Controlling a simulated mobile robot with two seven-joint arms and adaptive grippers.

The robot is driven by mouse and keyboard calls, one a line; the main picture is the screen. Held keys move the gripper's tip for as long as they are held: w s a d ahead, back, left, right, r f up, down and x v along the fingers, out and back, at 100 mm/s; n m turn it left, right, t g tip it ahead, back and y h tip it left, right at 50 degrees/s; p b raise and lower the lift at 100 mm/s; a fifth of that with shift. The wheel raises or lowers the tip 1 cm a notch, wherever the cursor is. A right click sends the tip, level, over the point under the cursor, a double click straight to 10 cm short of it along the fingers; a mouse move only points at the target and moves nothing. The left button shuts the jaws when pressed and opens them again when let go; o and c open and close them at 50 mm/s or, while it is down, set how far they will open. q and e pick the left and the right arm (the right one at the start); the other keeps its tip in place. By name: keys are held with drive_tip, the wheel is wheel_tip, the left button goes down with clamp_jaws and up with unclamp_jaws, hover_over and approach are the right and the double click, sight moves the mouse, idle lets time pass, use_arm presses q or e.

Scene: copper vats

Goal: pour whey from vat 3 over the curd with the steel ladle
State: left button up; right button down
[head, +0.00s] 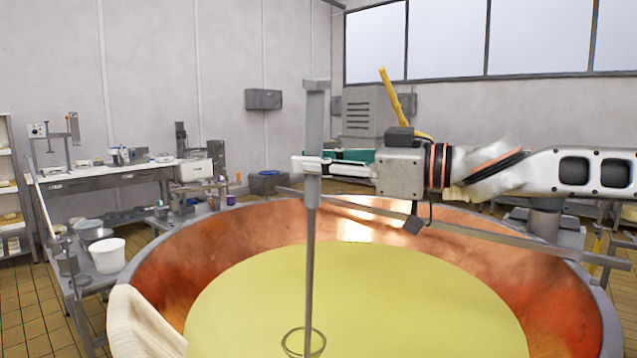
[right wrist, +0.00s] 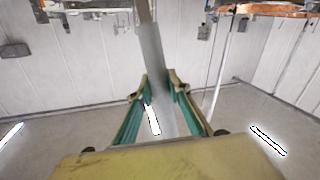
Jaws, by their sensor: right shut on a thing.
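My right gripper (head: 313,166) is shut on the upper grey shaft of a long upright pole tool (head: 311,225) above the copper vat (head: 560,310). The tool has a short crosspiece at its top and a thin ring at its lower end, at the surface of the pale yellow liquid (head: 400,310). I cannot tell from its shape whether it is the steel ladle. In the right wrist view the green-sided fingers (right wrist: 160,88) close around the grey shaft (right wrist: 153,50). No vat number is readable, and I cannot make out curd. My left gripper is not in view.
A grey bar (head: 470,241) spans the vat just below my right arm. Cream cloth (head: 140,325) hangs over the vat's near left rim. A side table at left holds a white bucket (head: 107,255) and a steel bowl (head: 96,236). A cluttered bench (head: 130,170) stands behind.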

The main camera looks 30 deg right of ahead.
wheel_tip(320, 180, up, 10)
drive_tip(key=p, duration=0.5)
drive_tip(key=shift+s, duration=0.1)
wheel_tip(320, 180, up, 3)
drive_tip(key=p, duration=0.2)
drive_tip(key=shift+f+p, duration=0.1)
drive_tip(key=shift+p, duration=0.2)
drive_tip(key=shift+r, duration=0.35)
drive_tip(key=shift+f, duration=0.1)
